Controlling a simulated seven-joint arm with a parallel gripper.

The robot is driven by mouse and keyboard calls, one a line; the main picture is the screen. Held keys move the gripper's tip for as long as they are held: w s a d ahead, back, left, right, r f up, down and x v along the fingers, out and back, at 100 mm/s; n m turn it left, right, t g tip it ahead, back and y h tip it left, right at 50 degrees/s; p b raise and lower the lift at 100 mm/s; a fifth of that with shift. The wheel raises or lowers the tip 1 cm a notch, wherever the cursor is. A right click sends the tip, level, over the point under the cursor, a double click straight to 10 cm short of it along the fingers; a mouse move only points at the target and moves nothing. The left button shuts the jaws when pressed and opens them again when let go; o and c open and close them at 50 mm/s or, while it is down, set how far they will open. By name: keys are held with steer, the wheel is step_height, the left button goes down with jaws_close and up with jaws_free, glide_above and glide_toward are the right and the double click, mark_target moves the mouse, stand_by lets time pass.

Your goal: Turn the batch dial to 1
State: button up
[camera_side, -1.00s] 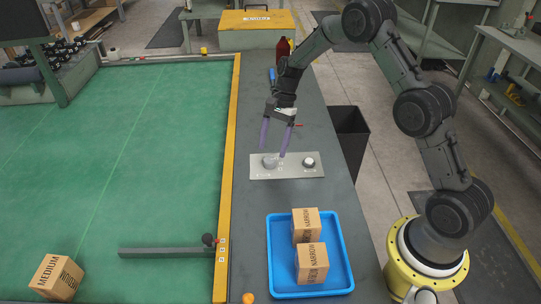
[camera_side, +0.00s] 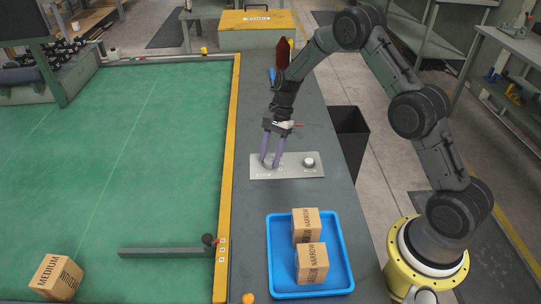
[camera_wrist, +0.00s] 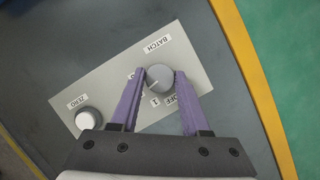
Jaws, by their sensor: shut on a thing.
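The batch dial (camera_wrist: 160,77) is a round grey knob on a light metal panel (camera_wrist: 109,82), beside the label BATCH. My gripper (camera_side: 270,164) has its purple fingers down at the panel, one on each side of the dial, shut on it. The fingers also show in the wrist view (camera_wrist: 158,80). A pale line on the dial points to the lower left in the wrist view, near the mark 1 (camera_wrist: 155,101). OFF (camera_wrist: 177,99) is partly behind the right finger. Another mark is partly hidden by the left finger.
A white knob (camera_wrist: 88,118) labelled ZERO sits on the same panel, also in the side view (camera_side: 309,162). A blue tray (camera_side: 343,246) with two NARROW boxes stands nearer. A yellow rail (camera_side: 228,150) borders the green table (camera_side: 150,130) at left.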

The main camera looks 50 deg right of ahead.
jaws_close()
steer(key=n+g, duration=0.1)
steer(key=n, duration=0.2)
steer(key=shift+w+n+h, duration=0.1)
steer(key=shift+n+h, duration=0.2)
steer(key=shift+n, duration=0.1)
steer(key=shift+w+n+g+h, duration=0.1)
steer(key=shift+n+g+h, duration=0.45)
steer(key=shift+n, duration=1.35)
steer(key=shift+g, duration=0.25)
steer(key=o, duration=1)
jaws_free()
steer(key=shift+a, duration=0.1)
steer(key=shift+o, duration=0.2)
